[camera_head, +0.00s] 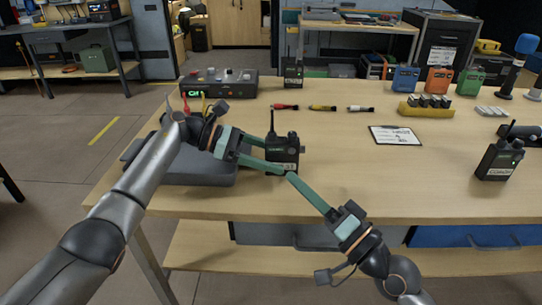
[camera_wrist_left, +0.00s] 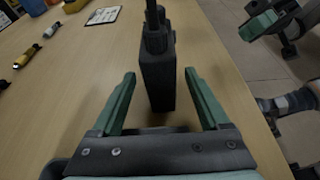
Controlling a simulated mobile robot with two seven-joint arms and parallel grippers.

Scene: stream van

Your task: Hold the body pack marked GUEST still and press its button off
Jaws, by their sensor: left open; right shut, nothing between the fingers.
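A black body pack (camera_head: 283,150) with an upright antenna stands on the workbench. Its pale front label is partly covered, and only the end, which looks like "ST", shows. My left gripper (camera_head: 270,154) is open at the pack's left side. In the left wrist view the pack (camera_wrist_left: 157,82) stands upright between the open fingertips, with a gap on each side. My right gripper (camera_head: 291,177) is shut and empty, its tip close to the pack's front lower edge; I cannot tell if it touches. The pack's button cannot be made out.
Another body pack (camera_head: 498,160) with a green light stands at the right, and a third (camera_head: 293,75) at the back. A grey case (camera_head: 190,168) lies under my left arm. A clipboard (camera_head: 395,135) lies behind. The bench between the clipboard and its front edge is clear.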

